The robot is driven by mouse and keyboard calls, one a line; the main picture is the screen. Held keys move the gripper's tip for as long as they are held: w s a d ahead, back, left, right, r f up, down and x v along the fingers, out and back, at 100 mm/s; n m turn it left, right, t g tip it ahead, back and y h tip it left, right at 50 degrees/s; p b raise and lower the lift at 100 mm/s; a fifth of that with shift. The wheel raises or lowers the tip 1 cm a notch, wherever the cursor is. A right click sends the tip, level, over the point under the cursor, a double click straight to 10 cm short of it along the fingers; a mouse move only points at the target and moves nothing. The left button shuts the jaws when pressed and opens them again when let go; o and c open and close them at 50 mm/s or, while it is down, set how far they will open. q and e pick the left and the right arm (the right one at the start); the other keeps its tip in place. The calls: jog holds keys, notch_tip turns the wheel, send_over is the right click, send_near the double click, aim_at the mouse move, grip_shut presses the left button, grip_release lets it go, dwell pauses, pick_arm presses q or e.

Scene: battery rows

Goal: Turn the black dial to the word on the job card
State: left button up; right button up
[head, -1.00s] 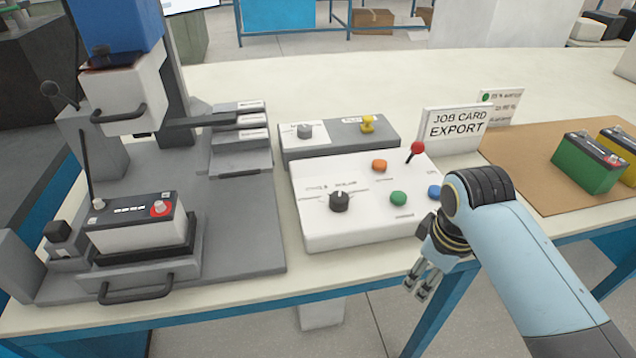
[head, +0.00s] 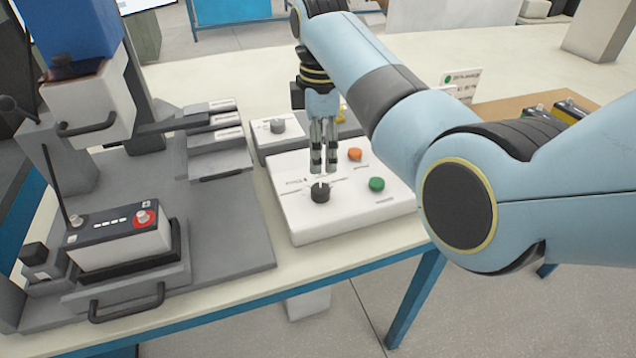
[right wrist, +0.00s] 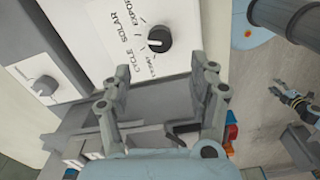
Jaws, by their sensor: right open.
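The black dial (head: 320,193) sits on the white control box (head: 300,222), its white pointer toward the box's back. My right gripper (head: 323,160) is open and empty, pointing down just above and behind the dial.
Orange (head: 355,154) and green (head: 376,184) buttons are right of the dial. A grey box with a grey knob (head: 278,126) stands behind. A press fixture with a battery (head: 118,236) stands left. A brown mat (head: 500,107) lies at the right.

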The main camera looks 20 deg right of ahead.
aim_at(321, 188)
notch_tip(321, 188, down, 9)
jog(key=shift+f+b, duration=0.1)
jog(key=shift+b, duration=0.4)
jog(key=c, duration=1.1)
